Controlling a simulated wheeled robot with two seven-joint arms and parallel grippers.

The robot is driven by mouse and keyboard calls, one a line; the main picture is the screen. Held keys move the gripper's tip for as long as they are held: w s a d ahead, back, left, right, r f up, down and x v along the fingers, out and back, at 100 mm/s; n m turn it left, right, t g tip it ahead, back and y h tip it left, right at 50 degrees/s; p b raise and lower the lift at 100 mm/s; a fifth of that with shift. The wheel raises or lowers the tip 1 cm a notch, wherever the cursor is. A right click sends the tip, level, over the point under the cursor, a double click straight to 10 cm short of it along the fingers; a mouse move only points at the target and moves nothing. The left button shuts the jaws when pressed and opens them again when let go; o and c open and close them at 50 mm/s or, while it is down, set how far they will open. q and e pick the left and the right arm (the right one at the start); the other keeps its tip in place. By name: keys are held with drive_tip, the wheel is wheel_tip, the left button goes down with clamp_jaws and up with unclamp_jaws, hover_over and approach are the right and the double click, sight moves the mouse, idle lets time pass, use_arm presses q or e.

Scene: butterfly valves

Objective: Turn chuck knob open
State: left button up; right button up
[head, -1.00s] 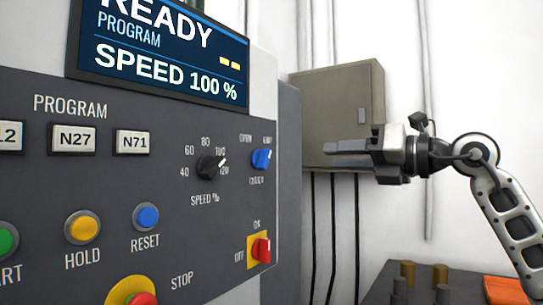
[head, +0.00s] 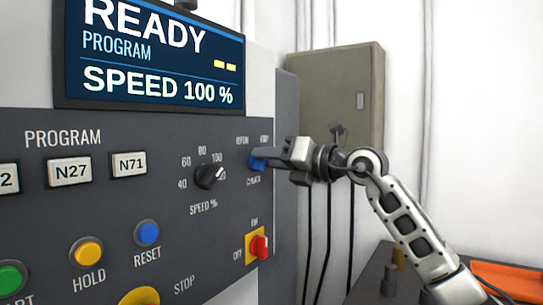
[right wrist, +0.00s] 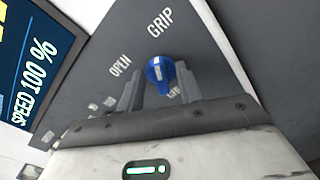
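The blue chuck knob (head: 257,164) is on the right part of the dark control panel, partly hidden behind my right gripper in the head view. My right gripper (head: 265,155) reaches it from the right. In the right wrist view, the knob (right wrist: 160,72) lies ahead between the two grey fingertips (right wrist: 158,86), with its white mark and the words OPEN and GRIP showing. The fingers stand apart, one on each side of the knob; I see no clear contact. My left gripper is not in view.
The black speed dial (head: 208,177) is left of the knob, and the red and yellow on/off switch (head: 258,246) is below it. The display (head: 150,55) reads READY, SPEED 100 %. A grey wall box (head: 340,95) stands behind. An orange tray (head: 510,280) lies at lower right.

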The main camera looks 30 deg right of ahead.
clamp_jaws()
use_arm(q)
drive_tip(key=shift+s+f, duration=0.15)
use_arm(e)
drive_tip(key=shift+n, duration=0.3)
use_arm(q)
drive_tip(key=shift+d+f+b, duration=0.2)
drive_tip(key=shift+b, duration=0.6)
use_arm(e)
drive_tip(key=n, duration=1.1)
drive_tip(key=shift+s+a, duration=0.15)
drive_tip(key=shift+a, duration=0.1)
drive_tip(key=shift+n, duration=0.4)
